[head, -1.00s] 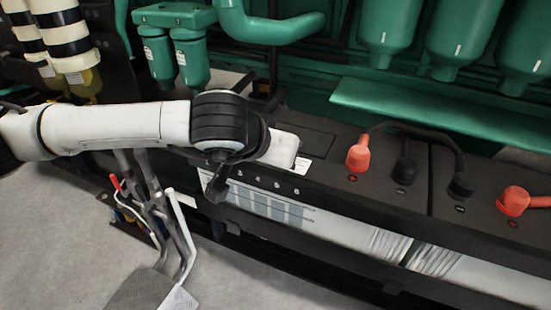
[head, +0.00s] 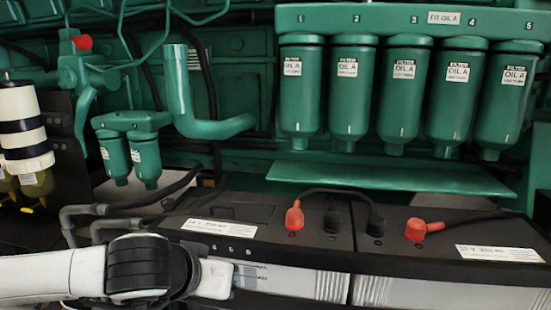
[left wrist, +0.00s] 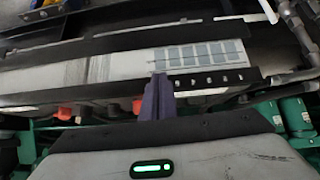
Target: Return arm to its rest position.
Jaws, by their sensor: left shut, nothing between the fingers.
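My left arm comes in from the lower left of the head view, in front of the battery row. Its white link and black joint show there, but I cannot make out its fingers. In the left wrist view the left gripper (left wrist: 157,98) shows as dark fingers closed together, with nothing between them. The fingers overlap the dark edge strip of the battery front in that picture; I cannot tell the gap. My right arm and gripper are not in view.
Black batteries (head: 390,240) with red terminal caps (head: 294,216) stand behind the arm. A green shelf plate (head: 390,178) and several green oil filters (head: 408,95) are above them. Dark pipes (head: 95,212) lie just behind the arm at left.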

